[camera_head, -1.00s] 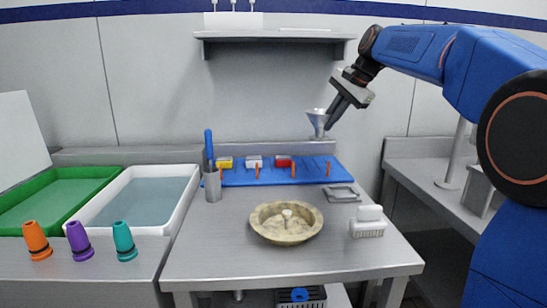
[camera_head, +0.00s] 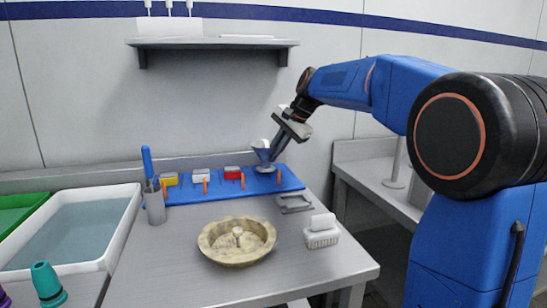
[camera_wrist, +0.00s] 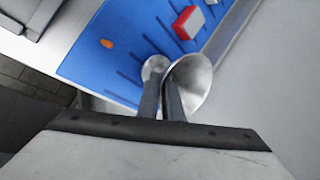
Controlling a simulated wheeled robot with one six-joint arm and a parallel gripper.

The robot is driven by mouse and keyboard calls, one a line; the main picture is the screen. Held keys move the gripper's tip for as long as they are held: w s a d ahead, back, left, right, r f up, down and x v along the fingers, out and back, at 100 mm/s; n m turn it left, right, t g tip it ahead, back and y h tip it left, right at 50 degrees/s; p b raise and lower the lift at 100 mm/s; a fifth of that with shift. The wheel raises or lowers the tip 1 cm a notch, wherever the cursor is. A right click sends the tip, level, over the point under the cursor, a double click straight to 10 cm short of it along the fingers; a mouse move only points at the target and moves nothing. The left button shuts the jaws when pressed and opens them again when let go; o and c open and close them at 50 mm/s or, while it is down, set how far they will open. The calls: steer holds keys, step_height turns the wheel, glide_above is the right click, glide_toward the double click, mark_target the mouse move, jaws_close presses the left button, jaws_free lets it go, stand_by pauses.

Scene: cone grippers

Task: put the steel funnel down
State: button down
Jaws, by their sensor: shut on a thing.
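The steel funnel (camera_head: 262,155) is upright, wide mouth up, over the back right part of the blue board (camera_head: 220,191). My gripper (camera_head: 273,150) comes down at a slant from the upper right and is shut on the funnel. In the wrist view, the funnel's flared mouth (camera_wrist: 194,84) is beside the dark fingers (camera_wrist: 163,95). A smaller grey round end (camera_wrist: 155,67) shows at the fingertips, with the board behind it. I cannot tell whether the funnel's lower end touches the board.
Yellow, white and red blocks (camera_head: 232,172) and orange pegs stand along the board. A grey frame (camera_head: 295,203), a white brush (camera_head: 321,231), a stone-coloured bowl (camera_head: 237,241) and a metal cup (camera_head: 155,206) are on the table. A shelf (camera_head: 213,43) hangs above.

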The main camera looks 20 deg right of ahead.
steer(key=shift+f, duration=0.65)
steer(key=c, duration=1.9)
jaws_free()
steer(key=shift+f, duration=0.1)
steer(key=v, duration=1.2)
steer(key=shift+s, duration=0.1)
